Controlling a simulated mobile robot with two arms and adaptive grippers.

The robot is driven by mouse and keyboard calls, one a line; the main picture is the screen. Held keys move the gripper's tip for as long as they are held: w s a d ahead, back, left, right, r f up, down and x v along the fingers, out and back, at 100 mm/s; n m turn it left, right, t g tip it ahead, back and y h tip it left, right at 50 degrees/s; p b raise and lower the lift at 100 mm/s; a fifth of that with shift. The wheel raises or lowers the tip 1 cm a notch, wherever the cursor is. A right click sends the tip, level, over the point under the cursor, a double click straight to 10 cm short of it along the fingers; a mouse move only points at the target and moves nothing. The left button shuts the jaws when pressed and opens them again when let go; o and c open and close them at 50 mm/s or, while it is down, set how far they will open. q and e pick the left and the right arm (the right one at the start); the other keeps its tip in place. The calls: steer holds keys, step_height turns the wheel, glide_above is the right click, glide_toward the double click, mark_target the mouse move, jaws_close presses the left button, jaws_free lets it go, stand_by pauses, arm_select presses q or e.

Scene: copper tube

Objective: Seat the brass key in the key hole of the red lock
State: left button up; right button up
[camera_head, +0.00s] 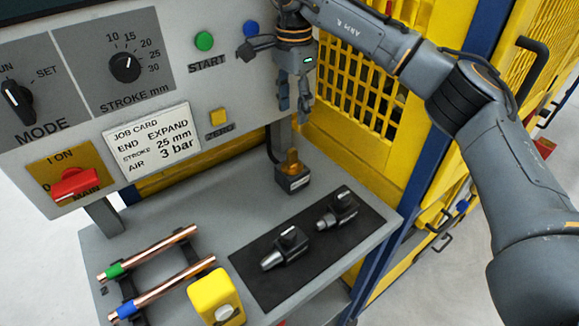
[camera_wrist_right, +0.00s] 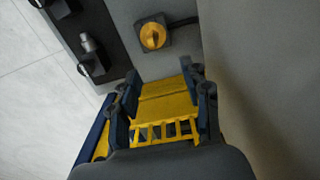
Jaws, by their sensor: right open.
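My right gripper (camera_head: 293,105) hangs pointing down in front of the grey panel's right end. It is open and empty; its two fingers also show in the right wrist view (camera_wrist_right: 163,80). Below it, clear of the fingertips, an amber or brass-coloured piece (camera_head: 292,163) stands on a small dark box (camera_head: 293,181). The same piece shows from above in the right wrist view (camera_wrist_right: 153,36), with a dark cable beside it. I cannot make out a separate brass key or a key hole. The only large red part is the handle (camera_head: 75,184) on the yellow MAIN plate. My left gripper is out of view.
Two copper tubes (camera_head: 160,288) lie on dark supports at the shelf's left. A yellow block (camera_head: 213,292) stands beside them. A black mat (camera_head: 300,275) holds two dark tools. A job card (camera_head: 151,141) is on the panel. Yellow mesh (camera_head: 362,90) stands behind my right arm.

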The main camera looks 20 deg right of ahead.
steer(key=p, duration=0.2)
glide_above(293, 162)
steer(key=w, duration=0.2)
steer(key=f, duration=0.7)
steer(key=shift+s+d+f, duration=0.2)
steer(key=shift+d+f, duration=0.1)
steer(key=shift+f, duration=0.05)
steer(key=shift+s+f, duration=0.2)
steer(key=shift+f, duration=0.35)
steer(key=f, duration=0.1)
steer(key=f+p, duration=0.2)
steer(key=shift+s+a+f, duration=0.15)
steer(key=shift+s+f, duration=0.05)
steer(key=shift+s, duration=0.1)
steer(key=shift+w+f, duration=0.1)
steer(key=shift+f, duration=0.35)
jaws_close()
